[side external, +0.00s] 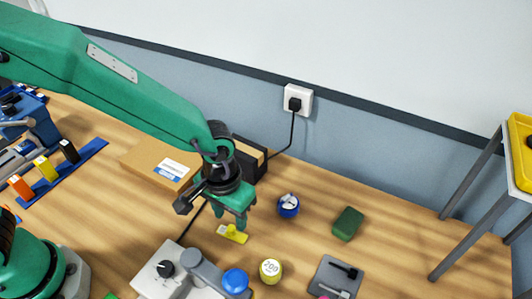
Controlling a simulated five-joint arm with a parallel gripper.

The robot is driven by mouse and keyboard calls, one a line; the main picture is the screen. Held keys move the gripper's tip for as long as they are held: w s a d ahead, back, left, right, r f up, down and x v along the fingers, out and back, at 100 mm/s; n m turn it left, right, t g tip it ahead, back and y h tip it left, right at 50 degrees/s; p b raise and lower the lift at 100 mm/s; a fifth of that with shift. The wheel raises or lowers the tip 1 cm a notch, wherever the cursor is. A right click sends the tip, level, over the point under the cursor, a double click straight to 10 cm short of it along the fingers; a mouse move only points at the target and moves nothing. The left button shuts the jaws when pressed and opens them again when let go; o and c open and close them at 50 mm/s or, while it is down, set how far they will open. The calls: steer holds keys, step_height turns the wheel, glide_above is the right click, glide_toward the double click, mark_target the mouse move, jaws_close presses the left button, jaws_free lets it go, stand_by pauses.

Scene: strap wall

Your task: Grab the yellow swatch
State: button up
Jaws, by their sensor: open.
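The yellow swatch (232,234) is a small flat yellow piece with a paler raised part on top, lying on the wooden table. My gripper (243,214) points down just above it and slightly to its right in the picture. The gripper is open with nothing seen between its fingers. Part of the swatch's far edge is close to the fingers in the picture; I cannot tell whether they touch.
A blue round container (288,206) and a green block (347,224) stand to the right. A yellow cylinder marked 200 (270,270) and a grey-white device (165,268) are in front. A cardboard box (160,160) and a black box (248,158) are behind.

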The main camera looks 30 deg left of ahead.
mark_target(231, 228)
steer(key=shift+a+f, duration=0.1)
steer(key=shift+f, duration=2.1)
steer(key=shift+c, duration=0.2)
jaws_close()
